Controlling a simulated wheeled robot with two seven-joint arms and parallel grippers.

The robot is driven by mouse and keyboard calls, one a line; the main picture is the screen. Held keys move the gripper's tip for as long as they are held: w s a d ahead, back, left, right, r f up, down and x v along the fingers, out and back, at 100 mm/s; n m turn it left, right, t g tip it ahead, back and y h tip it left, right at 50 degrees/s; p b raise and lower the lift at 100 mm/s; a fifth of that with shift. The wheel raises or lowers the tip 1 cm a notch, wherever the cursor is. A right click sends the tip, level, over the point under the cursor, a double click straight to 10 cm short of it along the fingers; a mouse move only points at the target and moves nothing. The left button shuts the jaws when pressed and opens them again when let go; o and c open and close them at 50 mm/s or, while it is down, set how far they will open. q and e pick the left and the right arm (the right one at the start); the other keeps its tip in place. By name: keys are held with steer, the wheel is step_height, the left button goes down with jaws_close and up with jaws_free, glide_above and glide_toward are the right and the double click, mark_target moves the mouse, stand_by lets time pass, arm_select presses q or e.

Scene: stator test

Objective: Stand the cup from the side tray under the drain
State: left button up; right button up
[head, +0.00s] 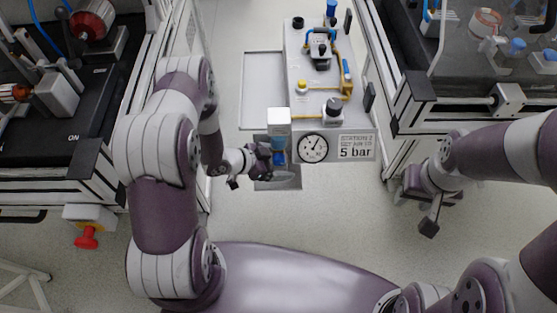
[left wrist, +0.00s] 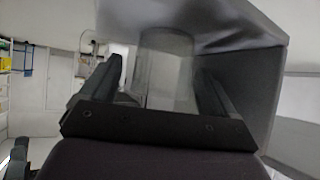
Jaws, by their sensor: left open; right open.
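The cup (left wrist: 166,70) is a clear grey cylinder in the left wrist view, upright between the fingers of my open left gripper (left wrist: 160,85). In the head view the left gripper (head: 264,160) is at the blue bowl of the drain (head: 279,150), below a silver block. The clear cup is hard to make out there; a faint rounded shape shows over the small grey plate (head: 264,185) under the drain. Whether the fingers touch the cup I cannot tell. The side tray (head: 262,75), left of the station, looks empty. My right gripper (head: 430,213) is open and empty, away at the right.
The white station (head: 312,80) carries a pressure gauge (head: 313,148), a "5 bar" sign (head: 355,147), yellow pipes and valves. Framed benches stand at left and right, with a red knob (head: 86,238) on the left one.

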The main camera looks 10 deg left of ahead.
arm_select(q)
steer(key=p+v, duration=0.2)
steer(key=v, duration=0.5)
steer(key=shift+r, duration=0.25)
steer(key=shift+s+a+r, duration=0.15)
steer(key=shift+a, duration=0.05)
